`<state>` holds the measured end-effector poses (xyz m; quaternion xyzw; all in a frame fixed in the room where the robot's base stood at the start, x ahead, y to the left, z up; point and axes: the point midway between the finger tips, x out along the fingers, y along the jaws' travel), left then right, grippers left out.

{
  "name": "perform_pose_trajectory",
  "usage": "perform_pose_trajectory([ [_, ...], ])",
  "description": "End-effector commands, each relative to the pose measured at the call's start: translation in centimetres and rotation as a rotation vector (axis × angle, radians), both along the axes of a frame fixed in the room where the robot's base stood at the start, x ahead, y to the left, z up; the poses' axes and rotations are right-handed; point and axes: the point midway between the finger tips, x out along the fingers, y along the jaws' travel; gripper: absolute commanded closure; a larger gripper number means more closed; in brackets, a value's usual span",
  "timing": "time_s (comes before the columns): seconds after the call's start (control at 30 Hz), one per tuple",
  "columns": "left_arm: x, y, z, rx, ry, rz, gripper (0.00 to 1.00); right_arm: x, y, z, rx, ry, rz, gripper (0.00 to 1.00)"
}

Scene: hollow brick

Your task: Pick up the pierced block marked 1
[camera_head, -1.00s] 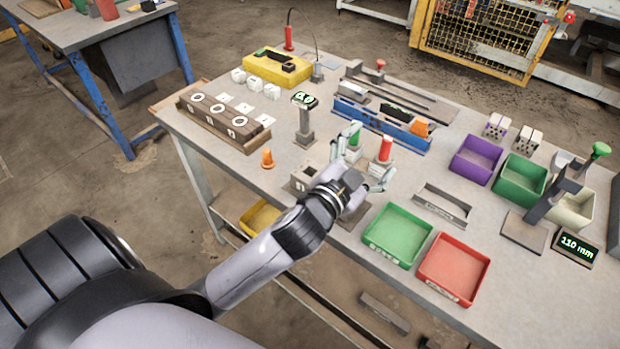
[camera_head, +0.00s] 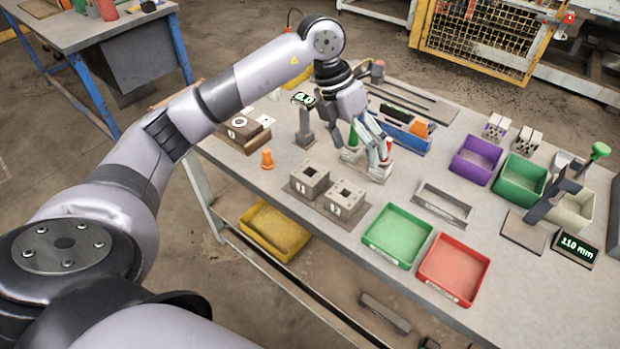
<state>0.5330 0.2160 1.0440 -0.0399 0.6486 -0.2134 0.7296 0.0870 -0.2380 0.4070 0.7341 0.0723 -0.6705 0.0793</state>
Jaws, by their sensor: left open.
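Two grey pierced blocks with square holes in their tops stand side by side on the bench. The left one (camera_head: 309,183) carries a small mark on its front that looks like 1. The right one (camera_head: 346,202) carries a mark that looks like 2. My left gripper (camera_head: 369,162) is open and empty, pointing down behind and to the right of the blocks, apart from both. Its fingers partly hide a green piece and a red piece on the bench. My right gripper is not in view.
Green (camera_head: 397,236) and red (camera_head: 453,269) trays lie at the front right. Purple (camera_head: 476,159) and dark green bins are farther right.

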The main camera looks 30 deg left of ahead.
Motion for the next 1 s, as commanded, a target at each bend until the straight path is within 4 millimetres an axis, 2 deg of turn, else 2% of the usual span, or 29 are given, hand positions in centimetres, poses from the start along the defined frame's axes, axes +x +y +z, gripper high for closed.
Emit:
perform_pose_trajectory([
  [0.03,0.2,3.1,0.7,0.100,0.017,0.040,0.18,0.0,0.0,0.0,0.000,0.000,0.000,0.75],
  [0.1,0.1,6.4,1.5,0.210,0.047,0.089,0.18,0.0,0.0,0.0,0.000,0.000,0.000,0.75],
  [0.2,-0.3,9.5,2.5,0.311,0.079,0.142,0.18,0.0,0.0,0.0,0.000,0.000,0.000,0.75],
  [0.3,-0.7,11.0,2.7,0.359,0.100,0.168,0.18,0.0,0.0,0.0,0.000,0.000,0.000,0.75],
  [0.47,-0.9,11.2,0.4,0.370,0.108,0.171,0.18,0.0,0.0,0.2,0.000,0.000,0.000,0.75],
  [0.8,-0.9,11.2,-6.6,0.367,0.108,0.171,0.18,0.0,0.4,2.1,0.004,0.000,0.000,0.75],
  [1.0,-0.8,11.1,-8.9,0.366,0.104,0.170,0.18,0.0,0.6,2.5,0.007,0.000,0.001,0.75],
])
